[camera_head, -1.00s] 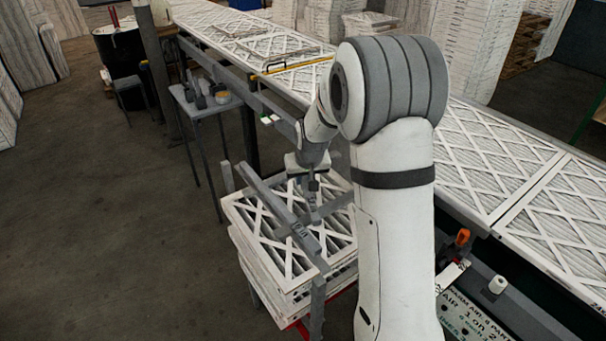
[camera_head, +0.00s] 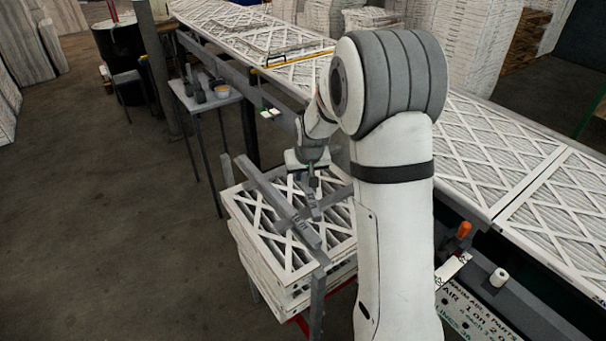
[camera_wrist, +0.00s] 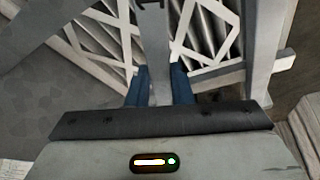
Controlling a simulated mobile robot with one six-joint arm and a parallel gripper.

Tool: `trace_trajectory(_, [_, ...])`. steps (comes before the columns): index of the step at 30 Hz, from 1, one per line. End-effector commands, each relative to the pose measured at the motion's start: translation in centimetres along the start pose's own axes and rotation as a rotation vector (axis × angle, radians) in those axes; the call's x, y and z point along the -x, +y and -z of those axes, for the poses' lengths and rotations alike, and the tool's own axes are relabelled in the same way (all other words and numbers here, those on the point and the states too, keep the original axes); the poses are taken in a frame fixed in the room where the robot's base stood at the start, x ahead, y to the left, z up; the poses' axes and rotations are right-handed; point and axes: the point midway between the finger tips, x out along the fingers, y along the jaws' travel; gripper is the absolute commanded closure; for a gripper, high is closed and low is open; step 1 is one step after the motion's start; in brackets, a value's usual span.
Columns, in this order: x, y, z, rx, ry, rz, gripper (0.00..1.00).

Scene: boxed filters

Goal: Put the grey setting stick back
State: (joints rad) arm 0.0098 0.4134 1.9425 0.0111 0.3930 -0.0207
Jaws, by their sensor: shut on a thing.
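My gripper (camera_head: 313,186) points down over the stack of boxed filters (camera_head: 270,247). In the wrist view its two blue fingers (camera_wrist: 159,78) are shut on the grey setting stick (camera_wrist: 155,45), one on each side. There the stick runs away from the fingers towards the top edge, with a dark mark near the top. In the head view only a short part of the stick (camera_head: 316,211) shows below the gripper, above the top filter. I cannot tell whether it touches the filter.
A long grey bar (camera_head: 274,200) crosses above the stack, close left of my gripper, with a post (camera_head: 317,300) at its near end. A small table with dark items (camera_head: 205,101) stands behind left. The filter-covered conveyor (camera_head: 490,160) runs along the right. The left floor is clear.

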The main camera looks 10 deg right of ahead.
Motion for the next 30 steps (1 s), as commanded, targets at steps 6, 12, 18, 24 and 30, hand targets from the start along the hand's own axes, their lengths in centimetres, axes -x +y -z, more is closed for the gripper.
trace_trajectory(6, [-0.2, 0.0, -0.1, 0.0, 0.0, 0.0, 0.72])
trace_trajectory(12, [-0.2, 0.1, -0.1, -0.001, 0.0, 0.0, 0.55])
trace_trajectory(18, [-0.2, 0.1, -0.1, -0.001, -0.001, 0.0, 0.55])
trace_trajectory(24, [1.1, 0.1, -0.1, -0.001, 0.003, 0.0, 0.55])
trace_trajectory(30, [4.3, 0.1, -0.1, -0.001, 0.005, 0.0, 0.55])
